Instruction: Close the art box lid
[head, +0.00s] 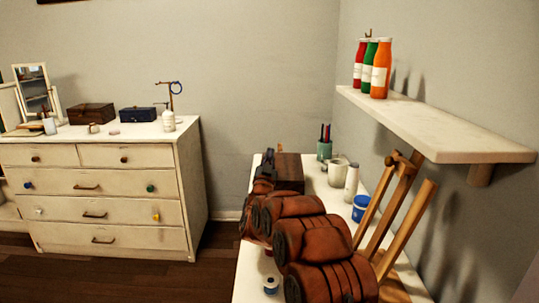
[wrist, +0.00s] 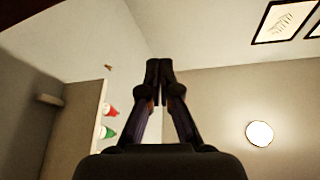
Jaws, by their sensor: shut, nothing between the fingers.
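A dark brown wooden box (head: 289,172), which looks like the art box, sits on the white table behind my arm. My arm hides part of it, and I cannot tell how its lid stands. My gripper (wrist: 159,72) is shut and empty in the wrist view, with its fingertips together. In the head view the small dark end of my arm (head: 267,158) is beside the box's left side, pointing up; whether they touch is unclear.
The white table (head: 250,270) also holds a brush cup (head: 324,150), a mug (head: 339,173), a white bottle (head: 351,182), a blue jar (head: 361,208) and a wooden easel (head: 405,220). A shelf (head: 440,125) with bottles overhangs the right. A dresser (head: 105,190) stands left.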

